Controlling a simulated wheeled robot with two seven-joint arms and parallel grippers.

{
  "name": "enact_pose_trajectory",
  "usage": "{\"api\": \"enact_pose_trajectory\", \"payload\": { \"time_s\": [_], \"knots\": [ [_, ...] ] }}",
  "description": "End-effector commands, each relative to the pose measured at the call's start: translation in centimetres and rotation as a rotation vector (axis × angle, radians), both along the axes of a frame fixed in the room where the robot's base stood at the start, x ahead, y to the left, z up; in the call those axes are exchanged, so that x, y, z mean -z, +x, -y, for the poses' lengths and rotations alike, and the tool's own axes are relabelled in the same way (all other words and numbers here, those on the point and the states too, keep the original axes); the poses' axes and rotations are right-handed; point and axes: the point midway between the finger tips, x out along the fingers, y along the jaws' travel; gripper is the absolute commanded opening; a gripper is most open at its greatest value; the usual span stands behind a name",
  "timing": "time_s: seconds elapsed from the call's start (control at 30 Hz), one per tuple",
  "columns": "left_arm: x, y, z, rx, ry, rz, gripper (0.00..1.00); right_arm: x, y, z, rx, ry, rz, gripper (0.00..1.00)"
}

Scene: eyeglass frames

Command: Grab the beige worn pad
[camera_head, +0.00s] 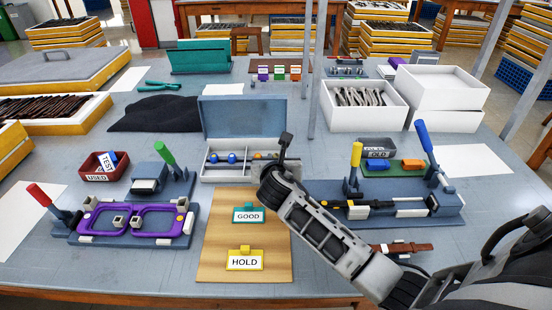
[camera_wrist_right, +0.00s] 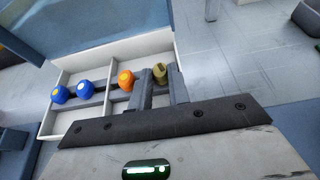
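The beige worn pad (camera_wrist_right: 160,72) is a small olive-beige knob at the right end of a row in the open white case, seen in the right wrist view. In the head view my right gripper hides it. My right gripper (camera_wrist_right: 162,90) has a finger on either side of the pad, with little gap. I cannot tell whether the fingers touch it. An orange pad (camera_wrist_right: 126,80) sits just left of the fingers. My left gripper is not in view.
The case (camera_head: 204,172) has a raised grey-blue lid (camera_head: 245,117) behind the gripper. Fixtures with a purple frame (camera_head: 134,222) and a green-topped lever (camera_head: 165,153) stand left. A blue fixture (camera_head: 440,207) lies under my arm.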

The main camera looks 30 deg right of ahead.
Motion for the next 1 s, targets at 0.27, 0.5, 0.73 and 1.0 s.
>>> {"api": "enact_pose_trajectory", "payload": {
  "time_s": [0.27,0.5,0.73,1.0],
  "knots": [
    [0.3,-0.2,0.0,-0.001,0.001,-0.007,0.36,0.0,0.0,0.0,0.000,0.000,0.000,0.00],
    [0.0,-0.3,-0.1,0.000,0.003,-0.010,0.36,-1.3,0.0,0.0,-0.001,-0.002,0.002,0.00],
    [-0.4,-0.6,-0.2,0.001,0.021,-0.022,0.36,-5.2,-0.2,1.5,0.002,-0.005,0.005,0.00],
    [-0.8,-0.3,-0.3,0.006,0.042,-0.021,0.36,-9.9,-1.3,6.5,0.002,-0.008,0.000,0.00]
  ]
}}
